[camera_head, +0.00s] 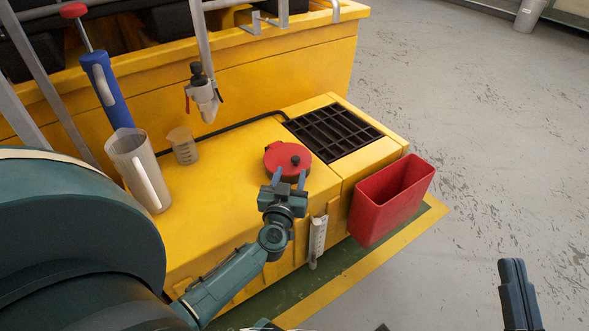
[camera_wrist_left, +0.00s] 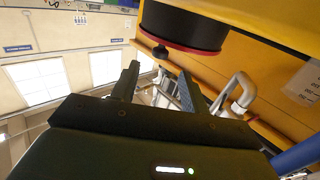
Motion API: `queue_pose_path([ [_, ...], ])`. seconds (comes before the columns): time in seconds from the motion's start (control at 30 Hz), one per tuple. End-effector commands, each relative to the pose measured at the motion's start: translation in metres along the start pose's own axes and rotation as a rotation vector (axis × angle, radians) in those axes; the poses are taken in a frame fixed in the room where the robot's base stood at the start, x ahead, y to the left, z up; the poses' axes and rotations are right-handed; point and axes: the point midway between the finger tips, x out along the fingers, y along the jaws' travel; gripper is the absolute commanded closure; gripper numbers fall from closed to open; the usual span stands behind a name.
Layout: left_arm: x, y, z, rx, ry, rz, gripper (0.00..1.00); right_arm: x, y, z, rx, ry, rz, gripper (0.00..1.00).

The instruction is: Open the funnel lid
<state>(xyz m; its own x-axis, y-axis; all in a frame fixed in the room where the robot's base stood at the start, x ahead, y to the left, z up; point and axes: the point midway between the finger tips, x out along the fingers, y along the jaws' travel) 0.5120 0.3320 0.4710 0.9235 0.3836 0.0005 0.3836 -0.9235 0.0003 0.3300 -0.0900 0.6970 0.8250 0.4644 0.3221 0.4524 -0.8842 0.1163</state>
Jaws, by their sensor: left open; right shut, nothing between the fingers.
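The funnel lid (camera_head: 276,157) is a round red disc with a small black knob (camera_head: 295,160) on it. It lies flat, shut, on the yellow machine housing. In the left wrist view the red rim (camera_wrist_left: 200,47) and the black knob (camera_wrist_left: 160,52) show at the top, beside a dark round body. My left gripper (camera_head: 289,176) is open at the lid's near edge, its fingers pointing toward it. In the left wrist view the open fingers (camera_wrist_left: 157,78) have nothing between them, and the knob lies just beyond the gap. My right gripper (camera_head: 512,264) is shut and empty at the lower right, far from the lid.
A black grate (camera_head: 333,130) and a red bin (camera_head: 393,199) are to the right of the lid. A clear jug (camera_head: 130,160), a small beaker (camera_head: 183,147) and a blue pump tool (camera_head: 107,90) stand left. A tap (camera_head: 204,95) hangs behind.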

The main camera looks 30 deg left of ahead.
Motion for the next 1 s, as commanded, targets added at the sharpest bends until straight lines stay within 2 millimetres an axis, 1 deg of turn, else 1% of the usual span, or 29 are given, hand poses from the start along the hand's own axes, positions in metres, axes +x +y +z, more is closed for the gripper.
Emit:
queue_pose_path([
  [0.03,0.012,0.0,0.003,0.001,0.003,0.0,0.55,0.002,0.002,-0.001,-0.023,0.037,-0.004,1.0],
  [0.1,0.024,0.0,0.003,0.0,0.003,-0.001,0.55,0.005,0.004,-0.006,-0.049,0.076,-0.008,1.0],
  [0.2,0.037,0.0,0.002,0.0,0.002,0.0,0.55,0.008,0.006,-0.014,-0.081,0.126,-0.014,1.0],
  [0.3,0.046,0.0,0.002,0.001,0.001,0.001,0.55,0.01,0.007,-0.019,-0.102,0.158,-0.017,1.0],
  [0.43,0.051,0.0,0.001,0.001,0.0,0.001,0.55,0.011,0.008,-0.023,-0.115,0.179,-0.019,1.0],
  [0.67,0.051,0.0,0.0,0.001,0.0,0.001,0.55,0.012,0.008,-0.024,-0.117,0.182,-0.02,1.0],
  [0.77,0.051,0.0,0.0,0.001,0.0,0.001,0.62,0.012,0.008,-0.024,-0.117,0.181,-0.02,1.0],
  [1.0,0.051,0.0,0.0,0.001,-0.001,0.001,0.81,0.012,0.008,-0.024,-0.117,0.181,-0.02,1.0],
])
